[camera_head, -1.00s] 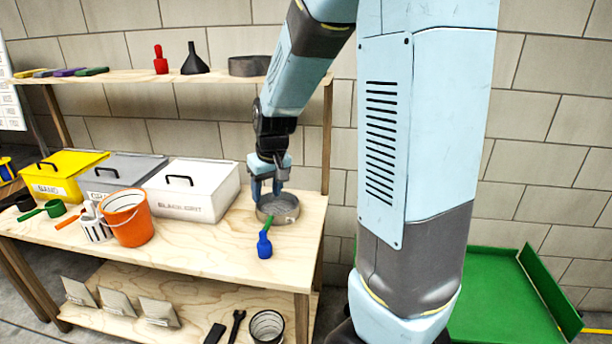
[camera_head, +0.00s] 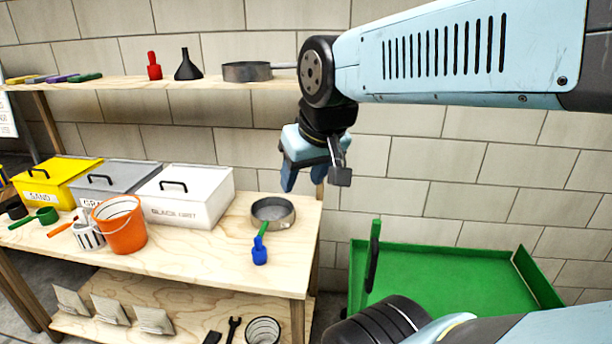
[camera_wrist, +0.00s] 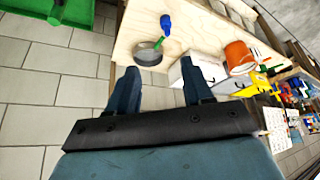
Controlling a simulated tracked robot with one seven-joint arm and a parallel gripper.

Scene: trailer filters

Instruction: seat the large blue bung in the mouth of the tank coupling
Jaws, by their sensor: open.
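A blue stepped piece (camera_head: 259,252), which looks like the large blue bung, stands upright near the front right of the wooden bench; the wrist view also shows it (camera_wrist: 165,24). A green handle (camera_head: 263,228) runs between it and a round grey pan (camera_head: 272,221) and partly overlaps it. I cannot pick out the tank coupling with certainty. My gripper (camera_head: 303,180) is open and empty, fingers pointing down, in the air above and beyond the bench's right end. In the wrist view my gripper (camera_wrist: 162,80) has nothing between its fingers.
An orange bucket (camera_head: 120,227), a white lidded box (camera_head: 185,195), a grey box and a yellow box stand left of the pan. A shelf above holds a red stepped piece (camera_head: 154,68), a black funnel (camera_head: 188,66) and another pan. A green tray (camera_head: 440,275) lies right.

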